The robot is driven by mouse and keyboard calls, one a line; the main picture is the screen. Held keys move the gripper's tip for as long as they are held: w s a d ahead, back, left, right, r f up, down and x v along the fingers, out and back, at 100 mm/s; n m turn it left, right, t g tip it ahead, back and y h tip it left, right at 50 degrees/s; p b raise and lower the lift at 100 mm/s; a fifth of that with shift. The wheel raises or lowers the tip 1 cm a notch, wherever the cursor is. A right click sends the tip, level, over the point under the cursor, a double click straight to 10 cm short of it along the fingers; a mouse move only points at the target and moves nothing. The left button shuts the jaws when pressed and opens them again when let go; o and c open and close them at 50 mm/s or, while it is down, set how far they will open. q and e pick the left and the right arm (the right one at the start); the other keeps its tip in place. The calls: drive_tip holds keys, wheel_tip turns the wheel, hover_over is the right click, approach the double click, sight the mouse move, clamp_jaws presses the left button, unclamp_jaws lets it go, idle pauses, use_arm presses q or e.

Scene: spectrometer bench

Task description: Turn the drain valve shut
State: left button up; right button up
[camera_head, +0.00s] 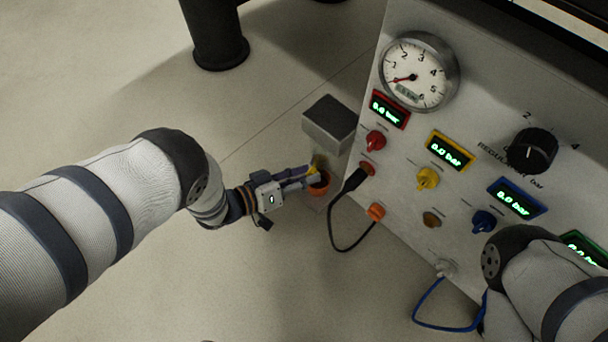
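My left gripper (297,179) reaches in from the left to the lower left side of the panel. Its fingers are at a small orange, cup-like part (319,186) with a yellow piece (317,166) beside it, below a grey box (330,123). This may be the drain valve, but no readable label confirms it. The fingers cover part of it, and I cannot tell whether they touch or grip it. My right arm enters at the lower right in front of the panel; its gripper is out of sight.
The tilted panel (470,85) carries a round gauge (415,75), a black regulator knob (531,150), and red, yellow and blue knobs below lit displays. A black hose (333,232) loops near my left gripper. A blue hose (420,312) hangs beside my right arm.

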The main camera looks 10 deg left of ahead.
use_arm(q)
drive_tip(key=shift+o, duration=0.4)
drive_tip(key=shift+a, duration=0.1)
drive_tip(key=v, duration=1.2)
drive_tip(key=shift+s, duration=0.1)
